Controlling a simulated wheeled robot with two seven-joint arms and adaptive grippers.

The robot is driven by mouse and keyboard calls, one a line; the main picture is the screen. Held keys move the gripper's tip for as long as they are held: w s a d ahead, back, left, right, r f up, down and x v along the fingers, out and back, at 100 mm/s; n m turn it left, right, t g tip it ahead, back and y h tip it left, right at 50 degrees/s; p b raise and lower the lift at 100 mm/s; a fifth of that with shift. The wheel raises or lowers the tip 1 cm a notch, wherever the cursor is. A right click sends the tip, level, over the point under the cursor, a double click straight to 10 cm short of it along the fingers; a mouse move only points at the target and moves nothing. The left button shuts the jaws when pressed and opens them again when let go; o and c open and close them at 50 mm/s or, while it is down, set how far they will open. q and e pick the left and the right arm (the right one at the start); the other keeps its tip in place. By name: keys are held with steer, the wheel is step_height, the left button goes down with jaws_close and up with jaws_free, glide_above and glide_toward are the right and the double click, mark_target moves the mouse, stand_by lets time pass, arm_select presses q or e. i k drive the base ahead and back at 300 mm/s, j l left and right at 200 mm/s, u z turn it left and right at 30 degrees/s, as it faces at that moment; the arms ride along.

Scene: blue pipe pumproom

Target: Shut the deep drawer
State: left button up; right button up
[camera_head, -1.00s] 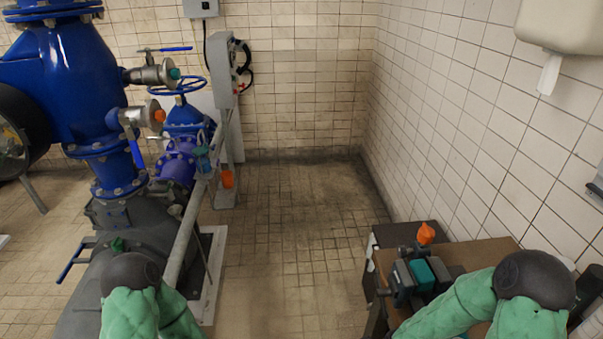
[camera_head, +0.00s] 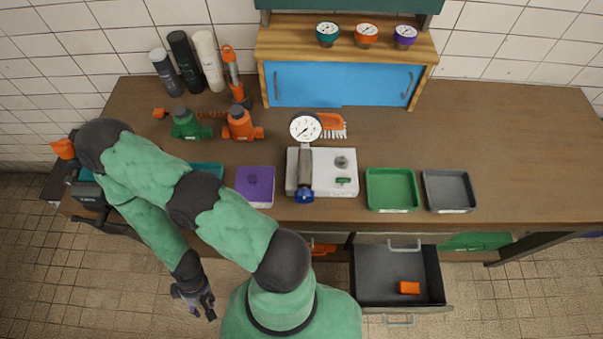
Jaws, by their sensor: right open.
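A dark grey deep drawer (camera_head: 385,292) stands pulled out below the workbench's front edge, at the lower right of the head view. Its front panel and a light bar handle (camera_head: 399,321) face the bottom of the picture. A small orange block (camera_head: 409,288) lies inside it.
The wooden workbench (camera_head: 530,150) holds a green tray (camera_head: 391,188), a grey tray (camera_head: 448,190), a purple box (camera_head: 255,187) and a gauge device (camera_head: 321,173). Another handle (camera_head: 404,246) shows above the open drawer. My arm crosses the bench's left front. The floor around the drawer looks clear.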

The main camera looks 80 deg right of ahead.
mark_target(376, 271)
steer(key=i+j+z, duration=0.15)
steer(key=j, duration=0.2)
steer(key=i+j+z, duration=0.2)
steer(key=j, duration=0.15)
steer(key=j+z, duration=0.15)
steer(key=j, duration=0.2)
steer(key=z, duration=4.2)
steer(key=i+j+z, duration=0.4)
steer(key=z, duration=0.15)
